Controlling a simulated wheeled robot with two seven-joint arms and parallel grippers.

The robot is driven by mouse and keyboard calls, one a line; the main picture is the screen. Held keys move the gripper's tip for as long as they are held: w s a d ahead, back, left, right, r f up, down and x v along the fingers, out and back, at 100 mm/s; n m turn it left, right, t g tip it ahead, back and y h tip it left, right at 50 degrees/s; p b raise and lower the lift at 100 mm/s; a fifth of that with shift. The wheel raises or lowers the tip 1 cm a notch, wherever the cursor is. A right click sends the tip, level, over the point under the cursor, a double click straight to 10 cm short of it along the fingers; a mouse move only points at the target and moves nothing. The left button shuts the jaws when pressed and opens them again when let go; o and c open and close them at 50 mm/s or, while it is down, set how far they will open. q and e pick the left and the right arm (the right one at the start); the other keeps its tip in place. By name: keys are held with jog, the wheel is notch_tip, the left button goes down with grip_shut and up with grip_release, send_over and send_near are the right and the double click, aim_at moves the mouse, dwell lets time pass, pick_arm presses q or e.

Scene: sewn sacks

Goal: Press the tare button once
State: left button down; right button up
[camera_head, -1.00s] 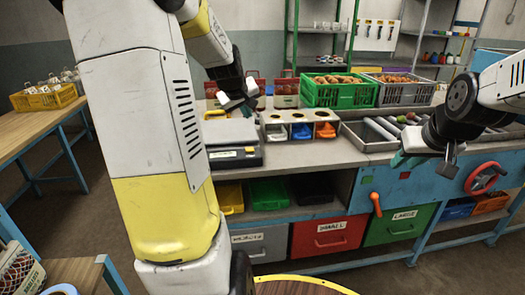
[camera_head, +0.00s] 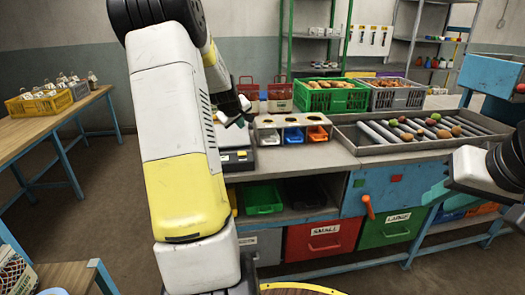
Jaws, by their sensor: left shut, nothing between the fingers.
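The grey bench scale (camera_head: 241,160) stands on the workbench, mostly hidden behind my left arm; only its right part and dark front edge show. The tare button cannot be made out. My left gripper (camera_head: 236,114) is shut and empty, above the back of the scale area, left of the white three-hole sorting rack. Whether it touches anything cannot be told. My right gripper (camera_head: 436,194) is in front of the bench at the right, away from the scale; its jaw opening is unclear.
A roller tray (camera_head: 370,151) with round produce lies further right. Green (camera_head: 331,97) and grey (camera_head: 398,96) crates stand behind. Labelled drawers (camera_head: 323,236) are below.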

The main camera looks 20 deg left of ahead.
aim_at(241, 154)
pick_arm(q)
jog(key=shift+f, duration=4.4)
jog(key=shift+f, duration=0.15)
jog(key=shift+f, duration=0.3)
jog(key=shift+f, duration=0.45)
jog(key=shift+r, duration=0.9)
jog(key=shift+r, duration=0.1)
jog(key=shift+r, duration=2.45)
